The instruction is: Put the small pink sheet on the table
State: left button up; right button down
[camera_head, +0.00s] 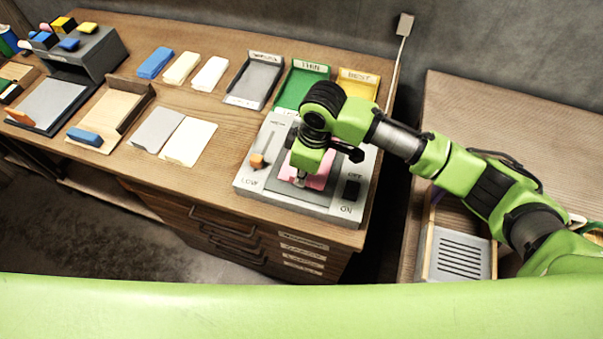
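A small pink sheet (319,172) shows on the dark middle of a grey device (345,208) marked LOW and ON, at the front right of the wooden table (215,180). My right gripper (301,179) points down right over the pink sheet, at its left part. The gripper and wrist hide much of the sheet. The fingertips are small and partly hidden, so I cannot tell whether they are open or shut, or whether they touch the sheet. My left gripper is not in view.
Behind the device lie grey, green (292,88) and yellow (358,83) labelled trays. Blue and cream slabs (181,68) and two pale sheets (188,141) lie to the left. Bare table shows left of the device. A second wooden surface (490,110) stands right, across a gap.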

jog(key=shift+f, duration=0.3)
jog(key=shift+f, duration=0.1)
jog(key=c, duration=2.3)
grip_release()
jog(key=shift+r, duration=0.2)
jog(key=r, duration=0.4)
jog(key=d+r+b, duration=0.1)
jog(key=r, duration=0.6)
jog(key=shift+s+d+r, duration=0.3)
jog(key=shift+r, duration=0.1)
jog(key=shift+f, duration=0.1)
